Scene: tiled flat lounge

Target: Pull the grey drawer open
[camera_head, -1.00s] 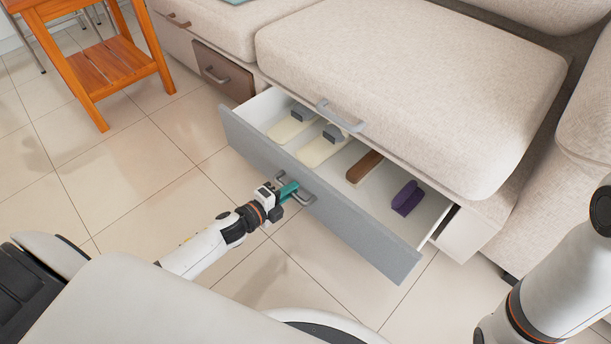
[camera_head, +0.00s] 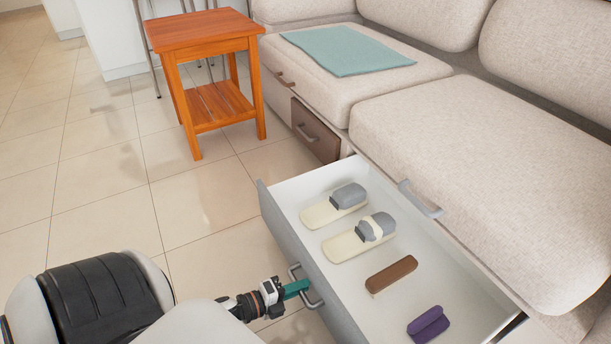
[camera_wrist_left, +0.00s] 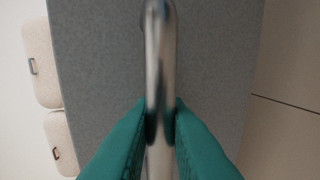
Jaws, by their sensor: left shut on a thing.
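The grey drawer (camera_head: 293,245) under the sofa stands pulled far out, its white inside (camera_head: 405,289) showing. My left gripper (camera_head: 303,287) has its teal fingers shut on the drawer's metal handle (camera_head: 309,292). In the left wrist view the teal fingers (camera_wrist_left: 160,140) close on both sides of the handle bar (camera_wrist_left: 160,60), with the grey drawer front (camera_wrist_left: 100,60) behind. My right gripper is not in view.
In the drawer lie two cream-and-grey items (camera_head: 335,205) (camera_head: 358,238), a brown block (camera_head: 391,274) and a purple item (camera_head: 428,325). A closed brown drawer (camera_head: 315,130) is beside it. A wooden side table (camera_head: 202,35) stands at the back left. Tiled floor at left is clear.

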